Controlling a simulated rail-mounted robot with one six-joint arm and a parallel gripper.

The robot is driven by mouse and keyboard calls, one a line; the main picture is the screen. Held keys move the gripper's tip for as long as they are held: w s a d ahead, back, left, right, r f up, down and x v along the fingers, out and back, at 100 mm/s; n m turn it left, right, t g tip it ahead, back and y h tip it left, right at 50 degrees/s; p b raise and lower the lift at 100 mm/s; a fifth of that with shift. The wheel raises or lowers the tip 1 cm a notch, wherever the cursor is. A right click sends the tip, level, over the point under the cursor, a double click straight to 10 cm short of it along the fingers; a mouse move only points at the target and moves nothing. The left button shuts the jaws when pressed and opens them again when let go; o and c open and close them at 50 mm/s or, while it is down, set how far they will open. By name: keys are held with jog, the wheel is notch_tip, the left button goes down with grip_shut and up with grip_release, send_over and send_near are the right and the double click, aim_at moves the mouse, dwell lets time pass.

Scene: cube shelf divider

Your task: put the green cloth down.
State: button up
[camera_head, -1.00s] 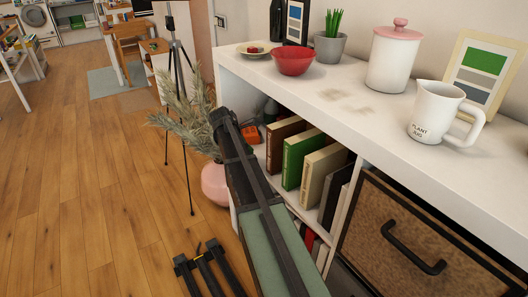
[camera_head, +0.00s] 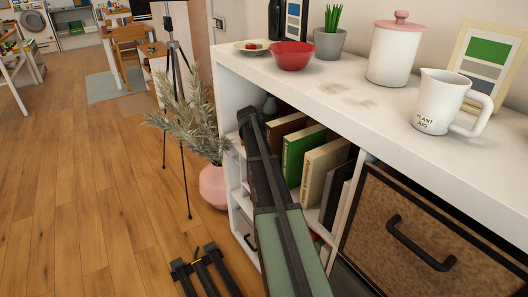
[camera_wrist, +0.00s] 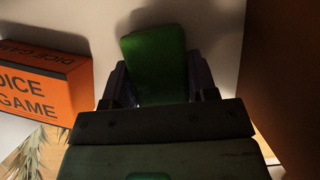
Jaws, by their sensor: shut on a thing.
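The green cloth (camera_wrist: 155,62) is between the two fingers of my gripper (camera_wrist: 160,88) in the wrist view. My gripper is shut on it, and the cloth stands out past the fingertips against a pale surface. I cannot tell whether the cloth touches that surface. In the head view my arm reaches into the open compartment of the white shelf unit (camera_head: 378,118), left of the books. The gripper and the cloth are hidden there.
An orange dice game box (camera_wrist: 42,85) is close on the left in the wrist view. A brown surface (camera_wrist: 285,70) is close on the right. Books (camera_head: 300,150) stand right of my arm. A bowl (camera_head: 292,56) and a jug (camera_head: 440,100) are on top.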

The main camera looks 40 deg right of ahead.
jog(key=shift+f, duration=0.2)
jog(key=o, duration=0.8)
jog(key=shift+r, duration=0.15)
jog(key=shift+r+p, duration=0.4)
jog(key=p+v, duration=1)
jog(key=v, duration=0.1)
jog(key=shift+a+r, duration=0.15)
